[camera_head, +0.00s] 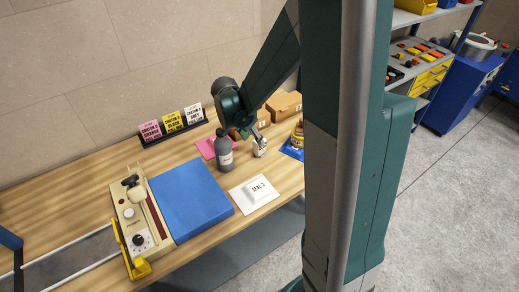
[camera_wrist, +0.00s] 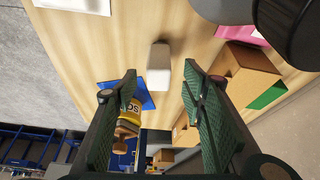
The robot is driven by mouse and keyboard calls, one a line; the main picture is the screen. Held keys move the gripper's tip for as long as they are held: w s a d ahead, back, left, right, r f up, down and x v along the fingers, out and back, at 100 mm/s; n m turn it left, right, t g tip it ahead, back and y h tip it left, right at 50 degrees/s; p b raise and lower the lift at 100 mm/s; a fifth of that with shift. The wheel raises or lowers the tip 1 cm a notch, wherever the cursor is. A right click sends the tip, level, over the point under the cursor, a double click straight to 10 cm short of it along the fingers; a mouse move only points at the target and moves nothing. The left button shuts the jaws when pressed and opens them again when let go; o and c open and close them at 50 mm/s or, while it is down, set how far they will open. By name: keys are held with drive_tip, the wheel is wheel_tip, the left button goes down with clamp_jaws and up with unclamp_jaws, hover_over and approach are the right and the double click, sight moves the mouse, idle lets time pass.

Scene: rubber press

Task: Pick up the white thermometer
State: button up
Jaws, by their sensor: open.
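The white thermometer appears to be the small pale upright object (camera_head: 260,149) on the wooden table, right of the dark grey bottle. In the wrist view, a white block-like thing (camera_wrist: 158,68) that seems to be the same object shows just beyond and between my fingertips. My gripper (camera_wrist: 160,76) is open and empty, its two green fingers spread to either side. In the head view my gripper (camera_head: 257,131) is close above the object, and its fingers are small and partly hidden there. I cannot tell whether a finger touches it.
The dark grey bottle (camera_head: 224,152) stands close on the left. A yellow can (camera_wrist: 129,110) sits on a blue mat (camera_wrist: 146,98). Cardboard boxes (camera_wrist: 245,72) stand nearby. A white "SEAL 2" sheet (camera_head: 243,199), blue slab (camera_head: 188,200) and beige press device (camera_head: 130,213) lie leftward.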

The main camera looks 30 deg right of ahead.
drive_tip(key=shift+f, duration=0.15)
drive_tip(key=shift+x, duration=1.15)
drive_tip(key=shift+d+f, duration=0.1)
drive_tip(key=shift+x, duration=2.45)
drive_tip(key=shift+s, duration=0.1)
drive_tip(key=c, duration=1.1)
drive_tip(key=shift+r, duration=5)
